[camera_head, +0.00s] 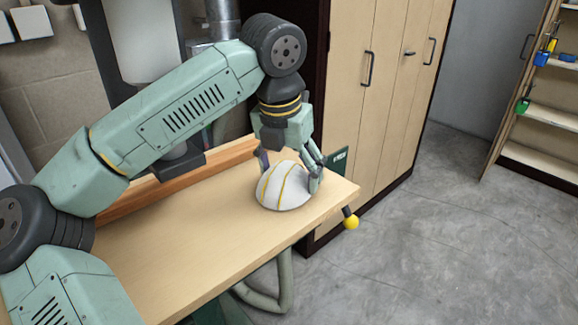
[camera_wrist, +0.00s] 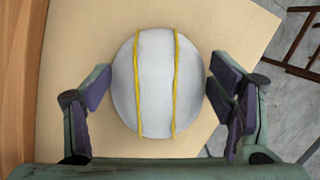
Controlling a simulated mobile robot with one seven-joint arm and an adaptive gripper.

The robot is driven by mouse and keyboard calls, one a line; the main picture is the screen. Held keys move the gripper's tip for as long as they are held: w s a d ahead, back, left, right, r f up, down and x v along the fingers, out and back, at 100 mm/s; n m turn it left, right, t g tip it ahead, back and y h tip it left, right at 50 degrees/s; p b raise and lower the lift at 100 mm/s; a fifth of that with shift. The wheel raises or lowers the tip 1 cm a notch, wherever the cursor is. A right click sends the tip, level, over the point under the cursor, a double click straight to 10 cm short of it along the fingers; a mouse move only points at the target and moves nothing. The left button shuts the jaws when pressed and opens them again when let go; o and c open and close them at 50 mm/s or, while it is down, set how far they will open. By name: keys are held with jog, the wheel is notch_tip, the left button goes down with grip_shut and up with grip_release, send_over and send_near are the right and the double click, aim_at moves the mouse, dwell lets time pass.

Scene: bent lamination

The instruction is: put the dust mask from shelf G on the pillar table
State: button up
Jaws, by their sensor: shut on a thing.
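The dust mask (camera_head: 283,190) is a white dome with two yellow straps. It is at the right end of a light wooden table (camera_head: 170,245), resting on the top or very close above it; I cannot tell which. My gripper (camera_head: 290,172) points down over the mask and is shut on it, with a finger on either side. In the wrist view the mask (camera_wrist: 156,84) sits between the two purple-padded fingers (camera_wrist: 158,95), with the table top (camera_wrist: 85,30) beneath it. The mask's underside is hidden.
A wooden backboard (camera_head: 170,194) runs along the table's rear edge. A lever with a yellow knob (camera_head: 351,222) sticks out at the right end. Tall cabinets (camera_head: 390,90) stand behind. Shelves with small coloured items (camera_head: 545,58) are at far right. The grey floor (camera_head: 440,230) between is clear.

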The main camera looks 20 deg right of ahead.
aim_at(288, 165)
jog(key=shift+f, duration=0.25)
jog(key=o, duration=1)
jog(key=shift+r, duration=0.1)
jog(key=shift+b+v, duration=0.7)
jog(key=shift+v, duration=3.25)
